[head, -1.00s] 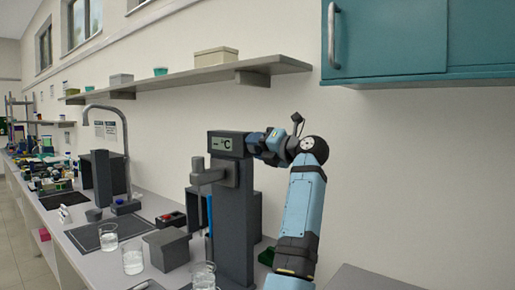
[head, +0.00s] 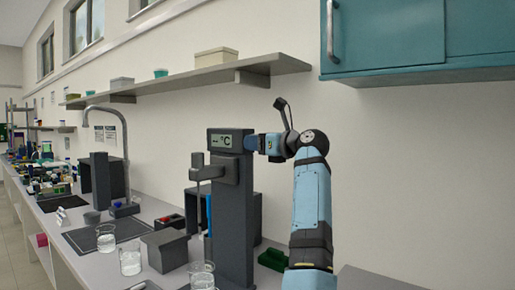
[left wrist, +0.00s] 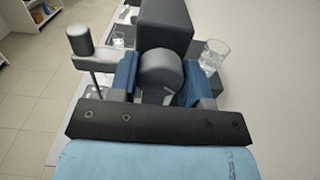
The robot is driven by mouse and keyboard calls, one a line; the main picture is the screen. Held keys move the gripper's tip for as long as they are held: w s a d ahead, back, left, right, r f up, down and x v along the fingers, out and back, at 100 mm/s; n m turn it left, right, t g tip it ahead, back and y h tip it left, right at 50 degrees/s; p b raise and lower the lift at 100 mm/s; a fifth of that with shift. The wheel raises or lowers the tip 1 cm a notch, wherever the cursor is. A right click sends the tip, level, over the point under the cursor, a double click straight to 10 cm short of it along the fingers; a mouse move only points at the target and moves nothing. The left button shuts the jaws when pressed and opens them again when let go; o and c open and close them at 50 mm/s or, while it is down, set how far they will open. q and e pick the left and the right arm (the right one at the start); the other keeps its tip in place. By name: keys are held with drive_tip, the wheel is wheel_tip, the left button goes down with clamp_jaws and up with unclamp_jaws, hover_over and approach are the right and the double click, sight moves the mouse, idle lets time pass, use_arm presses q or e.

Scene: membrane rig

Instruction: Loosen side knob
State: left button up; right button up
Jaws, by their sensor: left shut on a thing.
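The dark grey membrane rig (head: 233,215) is an upright column with a "--°C" display (head: 221,141) at its top and a side clamp arm (head: 207,172). My left gripper (head: 252,143) is at the column's upper right side, and its jaws hide the side knob in the head view. In the left wrist view, the round grey side knob (left wrist: 161,69) sits between the two blue fingers of the left gripper (left wrist: 160,80). The fingers are shut on it, one on each side. My right gripper is in neither view.
Glass beakers (head: 130,262) stand on the bench left of the rig; one (head: 202,275) is close to its base. A grey block (head: 166,250), sink (head: 105,235) and tap (head: 125,150) lie further left. A shelf (head: 190,80) and teal cabinet (head: 390,40) hang above.

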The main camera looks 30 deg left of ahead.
use_arm(q)
drive_tip(key=n+b, duration=0.1)
drive_tip(key=n, duration=0.2)
drive_tip(key=shift+f+n, duration=0.1)
drive_tip(key=shift+n, duration=0.2)
drive_tip(key=shift+n+b, duration=0.7)
drive_tip(key=shift+n, duration=0.8)
drive_tip(key=o, duration=0.9)
drive_tip(key=d, duration=0.9)
drive_tip(key=s+d, duration=0.1)
drive_tip(key=d, duration=0.3)
drive_tip(key=shift+d, duration=0.4)
